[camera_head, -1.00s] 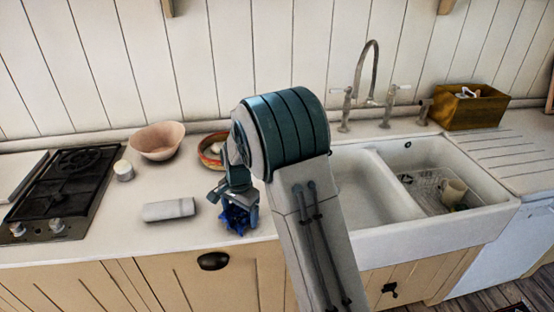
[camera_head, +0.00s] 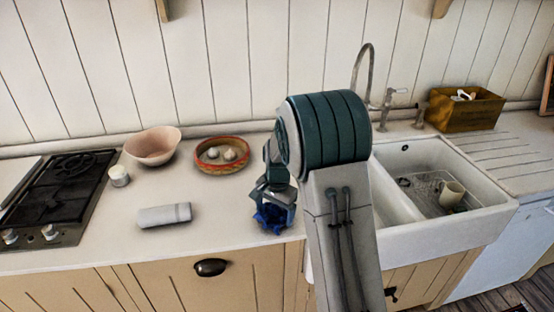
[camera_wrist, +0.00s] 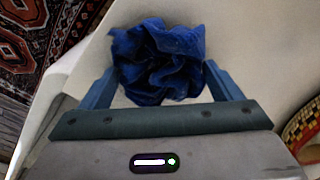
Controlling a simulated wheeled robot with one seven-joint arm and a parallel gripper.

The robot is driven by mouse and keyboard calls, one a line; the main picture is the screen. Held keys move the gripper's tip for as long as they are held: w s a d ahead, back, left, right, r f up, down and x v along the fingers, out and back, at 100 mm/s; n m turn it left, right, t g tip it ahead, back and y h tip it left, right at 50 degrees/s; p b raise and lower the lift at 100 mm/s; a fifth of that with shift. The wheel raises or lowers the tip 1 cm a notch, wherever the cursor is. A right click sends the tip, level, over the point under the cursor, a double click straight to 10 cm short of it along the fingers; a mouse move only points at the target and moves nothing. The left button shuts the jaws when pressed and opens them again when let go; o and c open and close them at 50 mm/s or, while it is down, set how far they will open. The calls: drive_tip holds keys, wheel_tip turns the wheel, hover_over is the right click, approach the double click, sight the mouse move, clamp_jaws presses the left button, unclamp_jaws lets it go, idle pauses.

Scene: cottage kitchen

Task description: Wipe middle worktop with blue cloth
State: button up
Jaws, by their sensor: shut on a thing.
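The blue cloth (camera_head: 271,218) is crumpled in my gripper (camera_head: 272,205), low at the worktop near its front edge, just left of the sink. In the wrist view the bunched cloth (camera_wrist: 158,62) sits between the two fingers of my gripper (camera_wrist: 165,85), which is shut on it. The middle worktop (camera_head: 215,205) is a pale surface between the hob and the sink. I cannot tell whether the cloth touches it. My arm hides part of the worktop's right end and the sink's left side.
A grey-white rolled item (camera_head: 164,215) lies on the worktop. Behind stand a white jar (camera_head: 119,176), a pink bowl (camera_head: 153,144) and a patterned bowl (camera_head: 222,167) with pale round items. The hob (camera_head: 55,190) is left; the sink (camera_head: 455,225) is right.

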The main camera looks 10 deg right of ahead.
sight(284, 211)
drive_tip(key=d, duration=0.3)
drive_tip(key=shift+r, duration=0.1)
wheel_tip(284, 211, up, 8)
drive_tip(key=p, duration=0.5)
drive_tip(key=shift+a, duration=0.15)
